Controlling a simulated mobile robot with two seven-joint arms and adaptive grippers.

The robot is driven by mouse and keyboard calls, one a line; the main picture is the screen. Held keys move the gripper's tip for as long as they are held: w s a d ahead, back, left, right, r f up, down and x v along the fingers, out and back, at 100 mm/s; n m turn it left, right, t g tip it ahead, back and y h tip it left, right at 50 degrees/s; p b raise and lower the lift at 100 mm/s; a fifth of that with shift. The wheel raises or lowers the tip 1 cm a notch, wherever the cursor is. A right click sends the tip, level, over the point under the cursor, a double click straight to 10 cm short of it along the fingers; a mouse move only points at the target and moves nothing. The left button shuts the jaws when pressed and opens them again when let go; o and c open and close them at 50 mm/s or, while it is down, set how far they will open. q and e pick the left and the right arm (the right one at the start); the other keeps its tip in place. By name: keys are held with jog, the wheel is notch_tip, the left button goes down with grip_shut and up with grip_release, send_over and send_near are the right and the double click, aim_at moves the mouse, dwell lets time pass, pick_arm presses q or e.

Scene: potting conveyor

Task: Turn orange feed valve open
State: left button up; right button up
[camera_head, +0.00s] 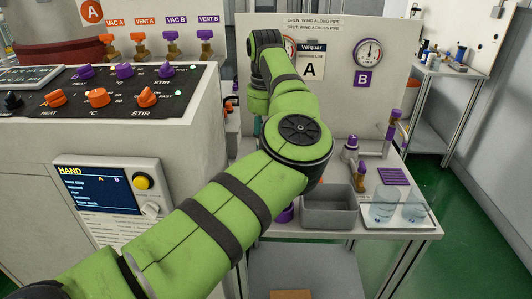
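I cannot pick out an orange feed valve; my green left arm covers the A side of the bench and its panel (335,120). That arm rises from the lower left to the panel, and its gripper is hidden behind its own links. My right gripper is not in view. On the B side, purple-handled brass fittings (352,145) stand on the bench, with another purple-topped fitting (393,118) to their right. The panel's top text says open is wing along pipe and shut is wing across pipe.
A grey bin (330,216) and clear beakers (384,204) stand on the bench front, near a purple mat (393,177). A control console (105,100) with knobs stands left. Orange-handled VAC A (111,39) and VENT A (140,38) valves are behind it. A B gauge (368,53) is on the panel.

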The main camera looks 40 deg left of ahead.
pick_arm(q)
notch_tip(320, 180, up, 6)
jog(key=shift+f, duration=0.25)
jog(key=shift+f, duration=0.1)
dwell(0.4)
